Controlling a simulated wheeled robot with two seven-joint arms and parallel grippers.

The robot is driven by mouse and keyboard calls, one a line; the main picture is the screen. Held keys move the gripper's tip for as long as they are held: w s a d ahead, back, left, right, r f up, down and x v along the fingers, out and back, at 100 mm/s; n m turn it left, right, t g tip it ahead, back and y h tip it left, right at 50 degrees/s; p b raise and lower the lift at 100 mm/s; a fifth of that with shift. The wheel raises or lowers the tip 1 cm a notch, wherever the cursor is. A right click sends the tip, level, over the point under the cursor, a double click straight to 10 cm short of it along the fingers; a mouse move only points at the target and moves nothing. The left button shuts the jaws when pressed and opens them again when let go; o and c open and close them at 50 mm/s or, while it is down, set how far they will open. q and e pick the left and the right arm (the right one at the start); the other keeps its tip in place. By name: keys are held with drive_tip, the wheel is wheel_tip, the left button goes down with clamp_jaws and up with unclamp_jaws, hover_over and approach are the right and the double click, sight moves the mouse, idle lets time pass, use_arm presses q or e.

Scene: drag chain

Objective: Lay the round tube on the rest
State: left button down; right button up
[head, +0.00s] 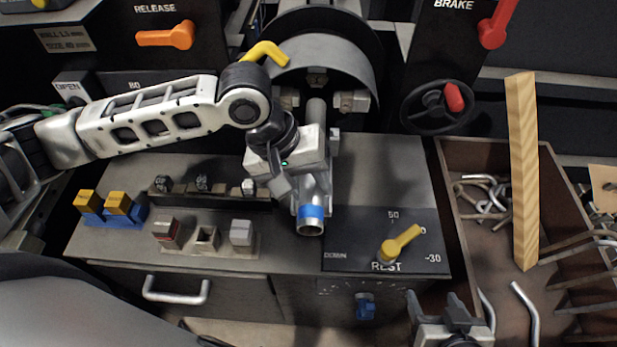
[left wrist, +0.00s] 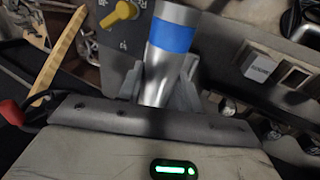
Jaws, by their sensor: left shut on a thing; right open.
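The round tube (head: 311,226) is silver with a blue band near its open front end. It points towards me over the middle of the bench. My left gripper (head: 307,188) is shut on it behind the band; the left wrist view shows the tube (left wrist: 170,55) between the grey fingers. The tube's far part runs back towards the round chuck (head: 316,77); I cannot tell how deep it reaches. A yellow lever (head: 400,244) stands on the panel marked REST. The rest itself is not clearly seen, perhaps hidden by the gripper and tube. My right gripper (head: 450,328) is open at the bottom right.
A brown tray (head: 452,185) at the right holds bent rods and a wooden strip (head: 522,170). Push buttons (head: 242,233) and blue-and-yellow blocks (head: 118,205) are left of the tube. A black handwheel (head: 437,107) is behind right.

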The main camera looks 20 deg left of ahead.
use_arm(q)
drive_tip(key=shift+f, duration=0.15)
drive_tip(key=c, duration=1)
unclamp_jaws()
drive_tip(key=shift+o, duration=0.7)
drive_tip(key=shift+f, duration=0.1)
drive_tip(key=shift+s+a+f, duration=0.1)
drive_tip(key=shift+a+r, duration=0.2)
drive_tip(key=shift+r, duration=0.25)
drive_tip(key=p+v, duration=0.1)
drive_tip(key=v, duration=1.4)
drive_tip(key=shift+d+r+p, duration=0.3)
drive_tip(key=shift+p, duration=0.05)
